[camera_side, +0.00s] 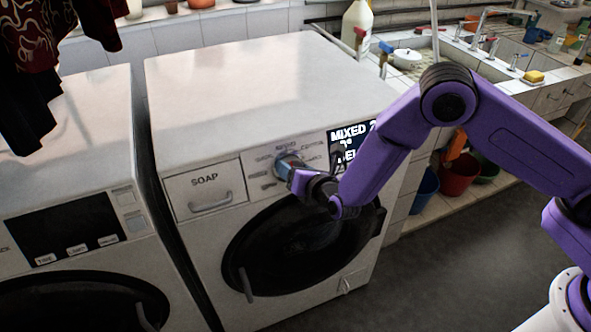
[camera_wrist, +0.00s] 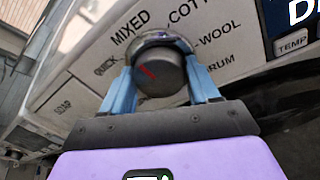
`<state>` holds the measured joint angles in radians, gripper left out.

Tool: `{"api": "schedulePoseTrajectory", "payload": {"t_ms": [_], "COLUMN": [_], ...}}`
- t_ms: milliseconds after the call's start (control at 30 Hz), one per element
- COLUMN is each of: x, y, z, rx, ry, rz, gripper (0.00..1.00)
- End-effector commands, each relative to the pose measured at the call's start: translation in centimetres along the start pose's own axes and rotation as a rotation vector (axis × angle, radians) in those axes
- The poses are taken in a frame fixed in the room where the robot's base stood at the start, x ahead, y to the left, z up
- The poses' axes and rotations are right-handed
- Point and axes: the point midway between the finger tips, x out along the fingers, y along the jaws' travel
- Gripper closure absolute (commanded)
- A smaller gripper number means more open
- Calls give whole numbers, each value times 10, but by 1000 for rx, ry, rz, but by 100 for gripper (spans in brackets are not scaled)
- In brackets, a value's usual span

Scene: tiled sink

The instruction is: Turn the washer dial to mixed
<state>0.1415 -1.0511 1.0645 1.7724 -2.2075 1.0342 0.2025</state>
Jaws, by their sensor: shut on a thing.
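The washer dial (camera_wrist: 160,78) is a round grey knob with a red mark. In the wrist view the mark lies left of the knob's middle and slants to the upper left, roughly towards the QUICK and MIXED labels. My gripper (camera_wrist: 160,86) has its two blue fingers on either side of the knob, shut on it. In the side view my gripper (camera_side: 292,172) reaches the front panel and hides most of the dial. The dark display (camera_side: 351,143) beside the dial reads MIXED on its top line, with the rest partly hidden by my arm.
The white washer (camera_side: 265,85) has a SOAP drawer (camera_side: 206,190) left of the dial and a dark round door (camera_side: 290,245) below. A second machine (camera_side: 75,115) stands to the left. A tiled sink counter with a bottle (camera_side: 356,25) is behind. Dark clothes (camera_side: 45,60) hang upper left.

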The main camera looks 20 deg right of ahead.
Motion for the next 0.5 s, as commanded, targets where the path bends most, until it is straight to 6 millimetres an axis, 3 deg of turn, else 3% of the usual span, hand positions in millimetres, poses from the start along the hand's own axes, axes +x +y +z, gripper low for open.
{"api": "schedulePoseTrajectory", "payload": {"t_ms": [500], "x": [-1], "y": [0], "z": [0], "rx": [152], "ry": [-12], "rz": [8], "gripper": [70]}}
